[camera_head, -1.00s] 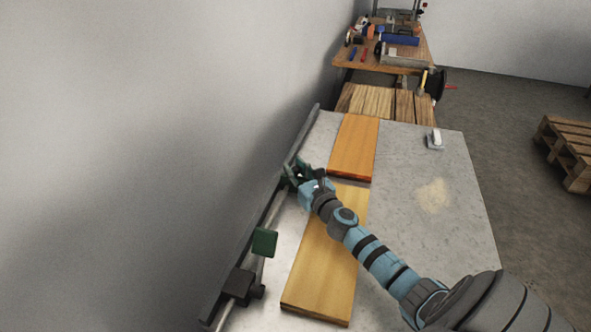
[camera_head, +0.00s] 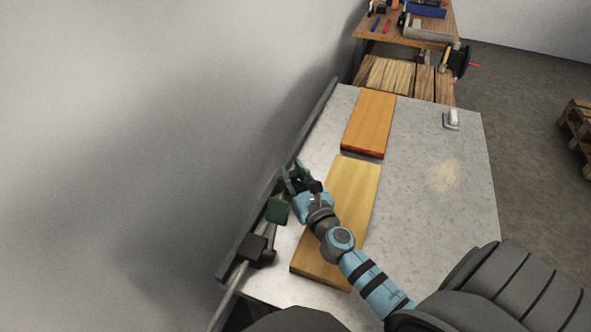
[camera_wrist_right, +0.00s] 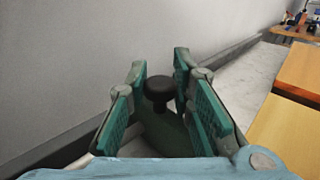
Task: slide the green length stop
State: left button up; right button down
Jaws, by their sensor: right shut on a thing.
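My right gripper (camera_head: 294,181) is at the rail along the wall side of the grey table. In the right wrist view the gripper (camera_wrist_right: 163,85) has its fingers on both sides of a black knob (camera_wrist_right: 159,91). The knob stands on a dark green body, the green length stop (camera_wrist_right: 168,132), and the gripper is shut on it. In the head view the fingers largely hide this stop. Another green block (camera_head: 278,211) sits on the rail just nearer than the gripper. My left gripper is not in view.
A black clamp-like block (camera_head: 257,250) sits at the rail's near end. Two wooden boards, a near one (camera_head: 345,205) and a far one (camera_head: 369,122), lie beside the rail. A small white-handled tool (camera_head: 452,119) lies at the far right. The table's right side (camera_head: 440,230) is mostly clear.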

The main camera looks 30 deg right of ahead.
jog(key=c, duration=1.4)
grip_release()
jog(key=s, duration=0.4)
jog(key=s+a, duration=0.1)
jog(key=s, duration=0.3)
jog(key=s+a, duration=0.1)
jog(key=s, duration=0.2)
jog(key=shift+s, duration=0.4)
